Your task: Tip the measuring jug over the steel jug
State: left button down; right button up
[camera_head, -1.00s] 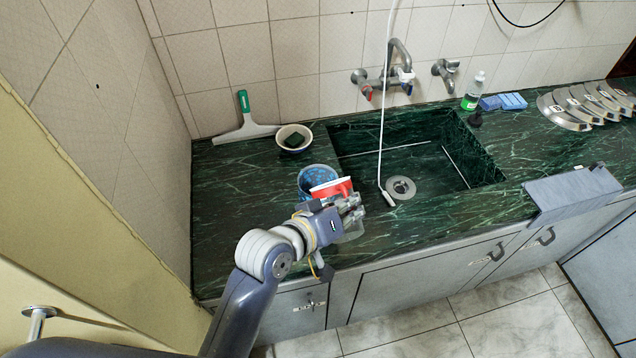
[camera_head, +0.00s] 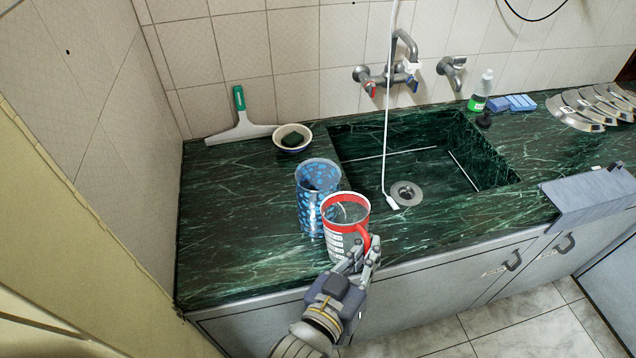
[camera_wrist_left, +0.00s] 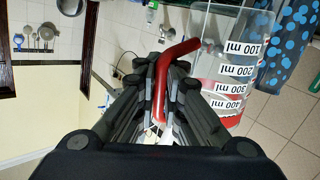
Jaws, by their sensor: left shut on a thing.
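The clear measuring jug (camera_head: 345,224) has a red rim, a red handle and printed ml labels. My left gripper (camera_head: 358,262) is shut on its handle. The jug is about upright near the counter's front edge; its base contact with the counter cannot be told. In the left wrist view the red handle (camera_wrist_left: 165,80) lies between the fingers, with the labelled wall (camera_wrist_left: 232,72) beside it. The steel jug (camera_head: 313,205), with blue spots, stands upright behind and left of the measuring jug, which overlaps it in the head view. My right gripper is not in view.
The green marble counter (camera_head: 235,225) is clear on the left. A sink (camera_head: 440,180) with a white hose (camera_head: 386,130) lies to the right. A bowl with a sponge (camera_head: 292,138) and a squeegee (camera_head: 240,125) are behind. A grey cloth (camera_head: 595,197) hangs over the front edge.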

pick_arm(q)
jog(key=f+b, duration=0.1)
jog(key=f+m+b, duration=0.1)
jog(key=f, duration=0.1)
jog(key=shift+s+d+t+b, duration=0.2)
jog(key=shift+s+t+b, duration=0.2)
jog(key=shift+s+d+f+m+t+h+b, duration=0.15)
jog(key=shift+s+f+m+t+h+b, duration=0.3)
jog(key=shift+b, duration=0.7)
jog(key=shift+w, duration=0.15)
